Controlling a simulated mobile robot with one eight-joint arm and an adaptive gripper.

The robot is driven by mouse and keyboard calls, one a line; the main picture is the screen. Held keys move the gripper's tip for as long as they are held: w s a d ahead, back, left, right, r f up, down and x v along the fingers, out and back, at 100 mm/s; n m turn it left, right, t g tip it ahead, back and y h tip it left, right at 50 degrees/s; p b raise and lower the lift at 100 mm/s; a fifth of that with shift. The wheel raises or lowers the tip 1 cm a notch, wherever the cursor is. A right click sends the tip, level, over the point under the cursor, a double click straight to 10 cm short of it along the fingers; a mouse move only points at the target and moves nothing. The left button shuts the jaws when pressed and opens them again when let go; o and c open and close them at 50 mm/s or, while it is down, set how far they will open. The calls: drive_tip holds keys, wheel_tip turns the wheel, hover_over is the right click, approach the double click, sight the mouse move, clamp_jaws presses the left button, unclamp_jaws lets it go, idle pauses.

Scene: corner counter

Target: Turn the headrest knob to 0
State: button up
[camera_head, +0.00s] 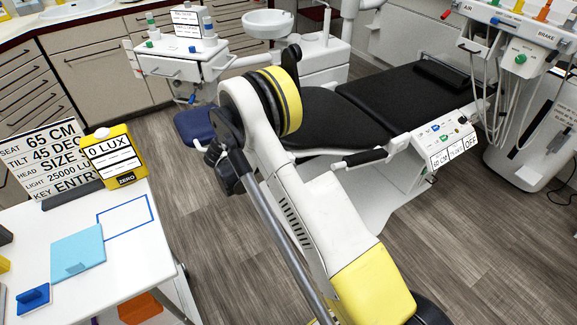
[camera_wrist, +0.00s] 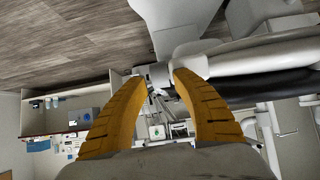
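The chair's side panel (camera_head: 446,141) carries small coloured knobs, one blue and one green among them, above white readouts. The readouts seem to show "60 CM", a middle value too small to read surely, and "OFF". I cannot tell which knob is the headrest knob. The black headrest (camera_head: 452,76) is at the far right end of the chair. My gripper (camera_wrist: 160,76) shows in the wrist view with its orange fingers apart and nothing clearly held. A grey-white part shows beyond the fingertips. I cannot make out my gripper in the head view.
A sign (camera_head: 45,155) lists seat 65 CM, tilt 45 DEG, head SIZE and light 25000 LUX. A yellow meter (camera_head: 113,157) reading 0 LUX stands beside it on a white table (camera_head: 122,258). A white unit (camera_head: 522,140) with hoses stands right of the chair. Wood floor is open in front.

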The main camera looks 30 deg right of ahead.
drive_tip(key=v, duration=0.8)
drive_tip(key=shift+r, duration=0.25)
drive_tip(key=s+a+r+n+t+y, duration=0.1)
drive_tip(key=s+r+n+y, duration=0.25)
drive_tip(key=r, duration=0.45)
drive_tip(key=s+a+r+n+t+y, duration=0.1)
drive_tip(key=s+r+n+t+y, duration=0.1)
drive_tip(key=s+r+n, duration=0.45)
drive_tip(key=s+a+r+n+t+y, duration=0.2)
drive_tip(key=s+a+r+n, duration=0.1)
drive_tip(key=s, duration=0.5)
drive_tip(key=s+a+r+n+t+y, duration=0.1)
drive_tip(key=s+a+r+n+y, duration=0.2)
drive_tip(key=s, duration=0.6)
drive_tip(key=shift+a+n+t, duration=0.35)
drive_tip(key=shift+n+t, duration=0.05)
drive_tip(key=shift+n, duration=0.4)
